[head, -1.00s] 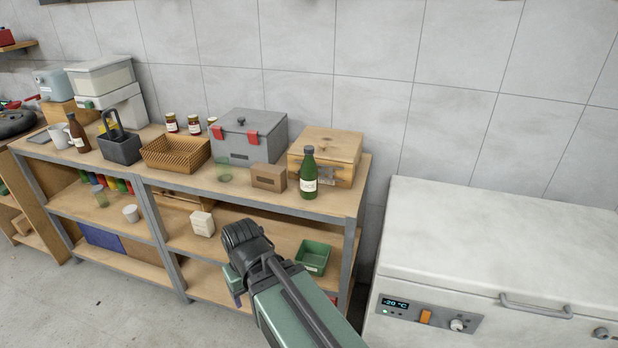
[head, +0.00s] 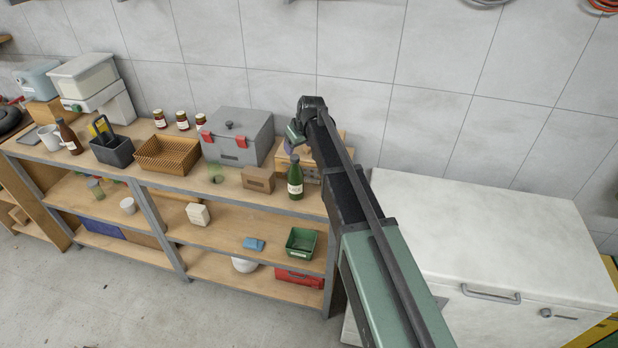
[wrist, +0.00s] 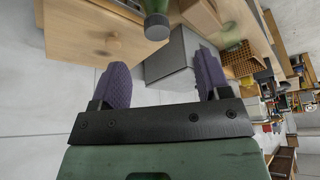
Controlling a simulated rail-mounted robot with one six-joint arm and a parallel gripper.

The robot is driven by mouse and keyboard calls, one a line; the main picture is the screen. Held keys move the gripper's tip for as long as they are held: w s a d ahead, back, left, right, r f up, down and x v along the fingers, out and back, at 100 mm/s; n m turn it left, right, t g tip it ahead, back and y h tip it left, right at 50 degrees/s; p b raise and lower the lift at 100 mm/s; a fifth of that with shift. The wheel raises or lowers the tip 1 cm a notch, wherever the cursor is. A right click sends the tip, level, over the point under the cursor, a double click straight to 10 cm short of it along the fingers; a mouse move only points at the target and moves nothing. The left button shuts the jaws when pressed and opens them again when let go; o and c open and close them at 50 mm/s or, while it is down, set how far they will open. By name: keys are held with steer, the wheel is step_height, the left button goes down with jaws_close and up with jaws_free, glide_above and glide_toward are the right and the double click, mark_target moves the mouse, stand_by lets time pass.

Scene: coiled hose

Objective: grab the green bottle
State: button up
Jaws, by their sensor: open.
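The green bottle (head: 295,180) with a pale label stands upright on the shelf top, near its right end, in front of a wooden box (head: 312,170). In the wrist view the bottle (wrist: 157,24) is at the top edge, cut off by the frame. My gripper (wrist: 163,68) has its two purple fingers spread wide with nothing between them. The bottle lies beyond the fingertips, roughly in line with the gap. In the head view my arm's end is above the bottle, and the fingers are hard to make out there. My arm covers part of the wooden box.
A small brown box (head: 258,179) is just left of the bottle, with a grey lidded box (head: 237,137) and a wicker basket (head: 167,155) further left. A white chest freezer (head: 490,225) stands right of the shelf. The wall is close behind.

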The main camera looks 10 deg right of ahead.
mark_target(295, 157)
steer(key=b+x, duration=0.9)
steer(key=x, duration=0.2)
steer(key=shift+w+d, duration=0.1)
steer(key=shift+d, duration=0.05)
steer(key=shift+r, duration=0.3)
jaws_close()
